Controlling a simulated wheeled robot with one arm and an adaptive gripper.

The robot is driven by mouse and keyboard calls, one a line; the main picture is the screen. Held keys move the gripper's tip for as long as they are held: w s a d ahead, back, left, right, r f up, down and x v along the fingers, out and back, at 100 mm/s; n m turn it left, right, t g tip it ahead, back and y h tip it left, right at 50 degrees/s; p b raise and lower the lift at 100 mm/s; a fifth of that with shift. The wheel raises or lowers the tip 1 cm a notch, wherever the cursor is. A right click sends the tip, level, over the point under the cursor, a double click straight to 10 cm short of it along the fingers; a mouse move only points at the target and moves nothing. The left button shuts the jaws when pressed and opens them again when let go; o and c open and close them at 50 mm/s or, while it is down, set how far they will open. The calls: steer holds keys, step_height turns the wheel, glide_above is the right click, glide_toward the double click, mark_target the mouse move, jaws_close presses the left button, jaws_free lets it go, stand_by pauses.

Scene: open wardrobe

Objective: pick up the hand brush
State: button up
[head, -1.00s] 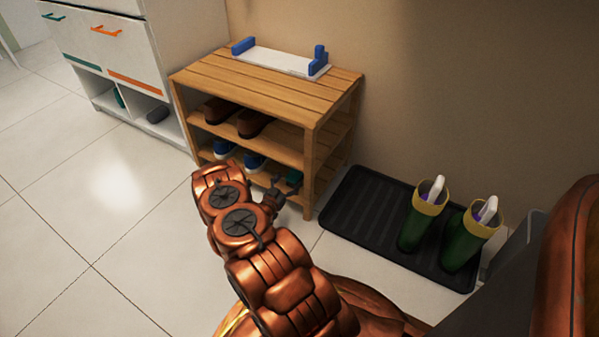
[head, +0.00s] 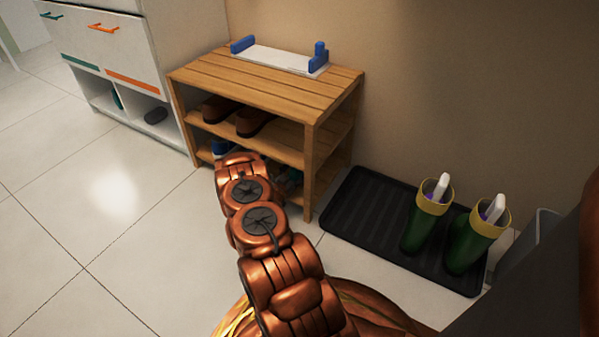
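I cannot make out a hand brush for certain. A small dark and teal patch (head: 289,180) shows at the lower shelf's right end, beside my arm; I cannot tell what it is. My copper arm reaches toward the front of the wooden shoe rack (head: 318,125). My gripper is hidden, or nearly so, behind the arm's links near the lower shelf, so its fingers and anything in them cannot be made out. White handle-like pieces with purple (head: 441,186) stick out of two green boots (head: 425,228) with yellow tops at the right.
The boots stand on a black ridged tray (head: 350,213) right of the rack. A white board with blue ends (head: 280,59) lies on the rack top. Brown shoes (head: 252,122) are on its middle shelf. A white cabinet (head: 118,50) is at left. The tiled floor at left is clear.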

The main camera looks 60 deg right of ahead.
steer(key=c, duration=1.2)
steer(key=shift+c, duration=0.3)
steer(key=shift+r, duration=0.1)
